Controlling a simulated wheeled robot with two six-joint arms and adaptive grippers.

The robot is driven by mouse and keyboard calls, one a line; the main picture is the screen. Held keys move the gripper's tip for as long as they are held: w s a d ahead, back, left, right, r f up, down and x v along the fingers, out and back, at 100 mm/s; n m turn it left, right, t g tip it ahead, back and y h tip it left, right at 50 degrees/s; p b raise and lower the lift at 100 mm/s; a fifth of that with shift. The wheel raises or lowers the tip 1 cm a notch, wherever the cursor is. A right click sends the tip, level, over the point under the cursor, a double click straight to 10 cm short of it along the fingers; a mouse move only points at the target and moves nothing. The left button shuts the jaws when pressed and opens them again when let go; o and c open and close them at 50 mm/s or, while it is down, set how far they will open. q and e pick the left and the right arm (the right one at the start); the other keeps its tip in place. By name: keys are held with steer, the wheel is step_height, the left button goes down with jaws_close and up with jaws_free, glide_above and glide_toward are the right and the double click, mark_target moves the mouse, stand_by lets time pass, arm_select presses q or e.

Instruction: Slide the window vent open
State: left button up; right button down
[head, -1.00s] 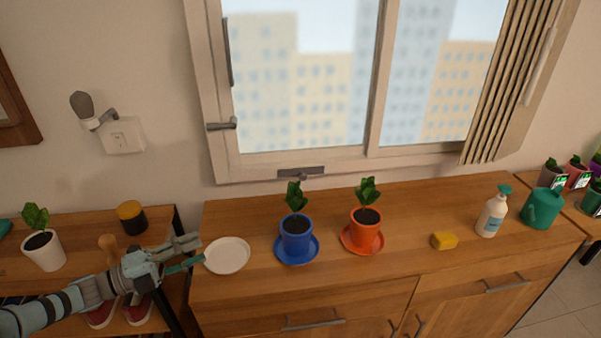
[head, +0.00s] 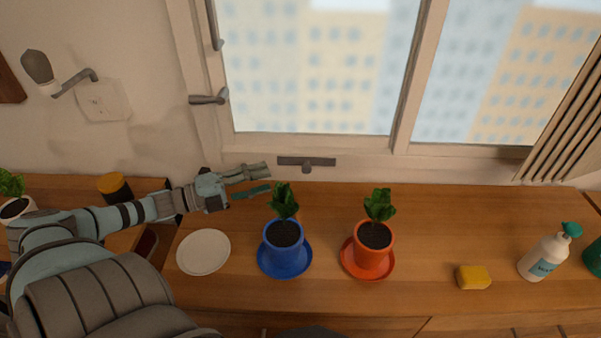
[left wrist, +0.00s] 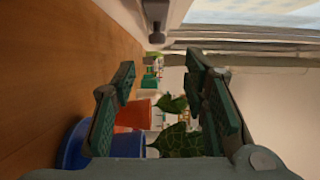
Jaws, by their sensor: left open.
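The window vent is a dark grey slotted plate (head: 292,161) with a small knob (head: 306,168), set in the bottom rail of the window frame. In the left wrist view the knob (left wrist: 156,38) shows near the top. My left gripper (head: 270,178) is open and empty, just left of the vent and above the back of the counter. It is apart from the knob. In the left wrist view its fingers (left wrist: 160,105) stand apart, with plant leaves visible between them. My right gripper is not in view.
A blue pot (head: 284,245) and an orange pot (head: 372,246) with plants stand on saucers just in front of the vent. A white plate (head: 204,252) lies left of them. A window handle (head: 209,98) sticks out above.

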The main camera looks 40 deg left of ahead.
arm_select(q)
steer(key=b, duration=0.4)
glide_toward(306, 166)
steer(key=w+d+f, duration=0.2)
steer(key=w, duration=0.1)
steer(key=b+x, duration=0.1)
steer(key=x, duration=0.1)
steer(key=r+b+x, duration=0.1)
steer(key=x, duration=0.1)
steer(key=shift+w+a, duration=0.1)
steer(key=shift+w, duration=0.05)
steer(key=shift+w+f, duration=0.1)
steer(key=shift+f, duration=0.05)
jaws_close()
